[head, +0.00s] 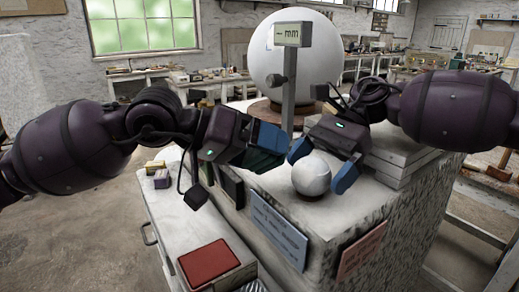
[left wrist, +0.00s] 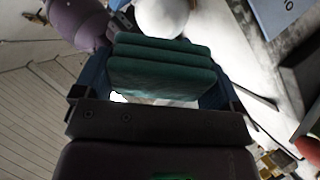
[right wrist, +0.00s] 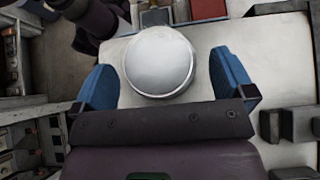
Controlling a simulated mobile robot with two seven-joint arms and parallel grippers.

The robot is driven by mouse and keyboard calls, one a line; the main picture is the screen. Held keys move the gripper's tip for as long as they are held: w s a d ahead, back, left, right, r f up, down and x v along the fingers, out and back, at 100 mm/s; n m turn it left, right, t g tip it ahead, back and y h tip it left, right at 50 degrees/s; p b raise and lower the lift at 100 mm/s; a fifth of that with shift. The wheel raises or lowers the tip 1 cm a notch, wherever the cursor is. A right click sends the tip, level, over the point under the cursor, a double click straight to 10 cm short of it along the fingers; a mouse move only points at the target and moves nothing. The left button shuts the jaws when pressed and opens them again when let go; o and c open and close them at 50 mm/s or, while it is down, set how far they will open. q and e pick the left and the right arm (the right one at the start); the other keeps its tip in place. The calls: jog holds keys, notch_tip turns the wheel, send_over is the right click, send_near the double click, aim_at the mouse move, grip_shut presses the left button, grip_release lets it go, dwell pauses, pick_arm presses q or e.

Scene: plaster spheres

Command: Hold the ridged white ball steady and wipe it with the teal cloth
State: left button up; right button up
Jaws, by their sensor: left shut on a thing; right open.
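The white ball (head: 311,174) sits on a small brown base on the stone block; its ridges are hard to make out. In the right wrist view the ball (right wrist: 158,60) lies between the parted blue fingers of my right gripper (right wrist: 165,80). That gripper (head: 323,165) is open, with a finger on either side and a visible gap to the ball. My left gripper (head: 268,148) is shut on the folded teal cloth (left wrist: 162,72), left of the ball and apart from it. The cloth also shows dark in the head view (head: 262,161).
A gauge post with an "mm" sign (head: 292,34) stands behind the ball, before a large white sphere (head: 296,60). Stacked grey slabs (head: 400,160) lie to the right. A red-topped box (head: 209,263) stands on the lower white surface in front. Blue (head: 279,230) and pink (head: 361,250) plates are on the block's front.

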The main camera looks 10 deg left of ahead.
jog(key=shift+w+d, duration=0.1)
dwell(0.5)
jog(key=shift+v, duration=3.4)
jog(key=shift+r, duration=0.1)
jog(key=v, duration=1.2)
